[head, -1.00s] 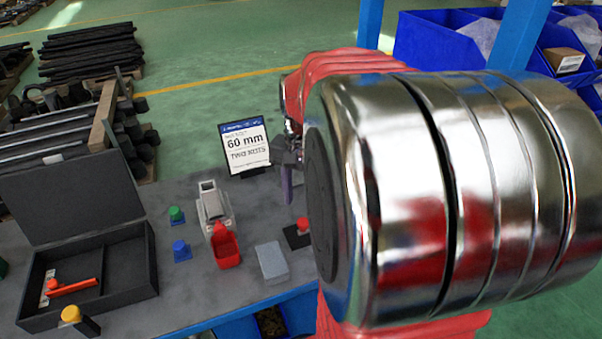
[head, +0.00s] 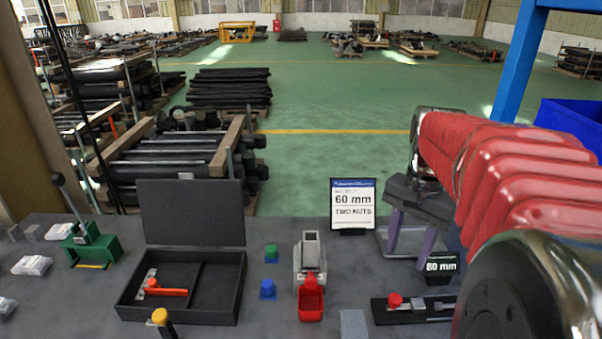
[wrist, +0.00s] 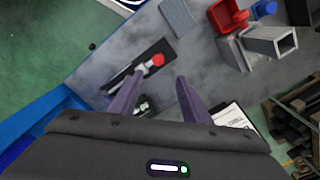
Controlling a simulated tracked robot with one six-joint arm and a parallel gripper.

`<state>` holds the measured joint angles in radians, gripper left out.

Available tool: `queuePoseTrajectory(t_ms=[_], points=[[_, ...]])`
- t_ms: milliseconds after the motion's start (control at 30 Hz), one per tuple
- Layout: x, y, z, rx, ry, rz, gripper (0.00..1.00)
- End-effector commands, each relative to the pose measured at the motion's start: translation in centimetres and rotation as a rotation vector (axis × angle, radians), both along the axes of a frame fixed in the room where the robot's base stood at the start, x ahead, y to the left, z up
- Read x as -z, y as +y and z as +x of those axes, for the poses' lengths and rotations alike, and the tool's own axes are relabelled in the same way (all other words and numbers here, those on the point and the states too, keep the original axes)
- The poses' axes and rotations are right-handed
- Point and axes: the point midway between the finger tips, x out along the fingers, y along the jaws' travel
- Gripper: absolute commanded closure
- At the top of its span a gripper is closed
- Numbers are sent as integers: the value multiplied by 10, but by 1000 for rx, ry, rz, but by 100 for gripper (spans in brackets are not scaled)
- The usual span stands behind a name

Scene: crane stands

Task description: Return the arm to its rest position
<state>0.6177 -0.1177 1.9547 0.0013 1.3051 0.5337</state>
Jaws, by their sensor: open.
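My gripper (head: 410,236) is at the right of the head view, above the back right of the bench. Its two purple fingers are spread apart with nothing between them. In the wrist view my gripper (wrist: 158,92) also shows open and empty, with the bench below it. My red arm reaches in from the right edge of the head view. A dark tray (head: 378,312) with a red-knobbed tool (head: 420,303) lies on the bench below my gripper, apart from it.
A "60 mm TWO NUTS" sign (head: 352,205) stands left of my gripper; a small "80 mm" sign (head: 441,264) stands close below it. A grey dispenser with a red bin (head: 311,300), an open black case (head: 190,215) and a green press (head: 92,246) stand further left. Blue shelving rises at right.

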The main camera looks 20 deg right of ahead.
Motion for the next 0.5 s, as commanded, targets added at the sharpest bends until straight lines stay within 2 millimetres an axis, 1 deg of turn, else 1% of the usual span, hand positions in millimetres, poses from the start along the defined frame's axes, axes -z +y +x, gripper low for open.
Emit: queuePoseTrajectory(t_ms=[167, 300, 433, 500], points=[[0, 0, 0, -12, 0, -1, 57], [1, -4, 5, -63, -20, -15, 57], [16, -3, 4, -150, -33, -27, 57], [21, 3, 2, -214, -51, -45, 57]])
